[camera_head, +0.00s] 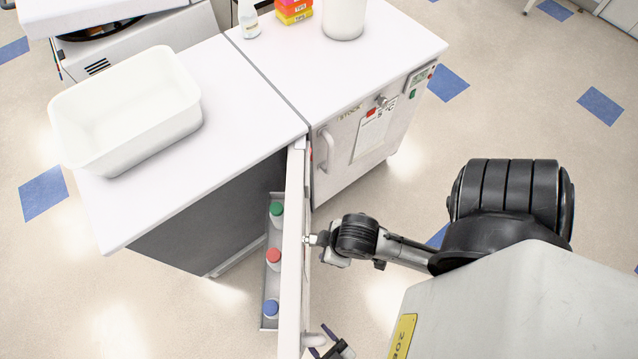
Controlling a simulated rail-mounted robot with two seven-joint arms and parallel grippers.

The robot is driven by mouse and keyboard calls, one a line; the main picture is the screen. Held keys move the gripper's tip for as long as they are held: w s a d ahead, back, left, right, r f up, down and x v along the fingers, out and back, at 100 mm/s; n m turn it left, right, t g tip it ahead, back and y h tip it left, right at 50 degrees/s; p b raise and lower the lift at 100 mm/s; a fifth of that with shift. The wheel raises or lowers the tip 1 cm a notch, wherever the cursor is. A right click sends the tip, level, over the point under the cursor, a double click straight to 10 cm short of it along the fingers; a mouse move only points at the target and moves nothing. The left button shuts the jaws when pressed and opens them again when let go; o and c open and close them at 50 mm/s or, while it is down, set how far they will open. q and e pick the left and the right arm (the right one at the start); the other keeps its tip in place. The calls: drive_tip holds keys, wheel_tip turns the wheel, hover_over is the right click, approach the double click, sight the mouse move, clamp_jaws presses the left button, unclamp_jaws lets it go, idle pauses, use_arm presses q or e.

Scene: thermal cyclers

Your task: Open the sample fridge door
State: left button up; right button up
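The sample fridge door (293,250) stands wide open and is seen nearly edge-on, swung out from the white-topped fridge at left. A rack (268,322) on its inner side holds bottles with green (276,210), red (273,258) and blue (270,308) caps. The door handle (314,340) sticks out of the outer face near the bottom edge of the view. My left gripper (321,342) is at that handle. Its dark fingertips are apart, one on each side of the handle; whether they touch it is unclear. My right gripper cannot be made out.
A white tub (128,110) stands on the fridge top. The STOCK fridge (365,135) beside it is shut; a bottle (249,20), colored boxes (293,10) and a white container (344,15) stand on top. Bare floor (500,90) lies at right. My arm links are close to the door's outer face.

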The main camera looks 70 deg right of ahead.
use_arm(q)
drive_tip(key=shift+w+d, duration=0.1)
drive_tip(key=shift+d, duration=0.05)
drive_tip(key=v, duration=1.3)
drive_tip(key=shift+s+a, duration=0.2)
drive_tip(key=shift+s, duration=0.15)
drive_tip(key=shift+r, duration=0.1)
drive_tip(key=shift+c, duration=0.2)
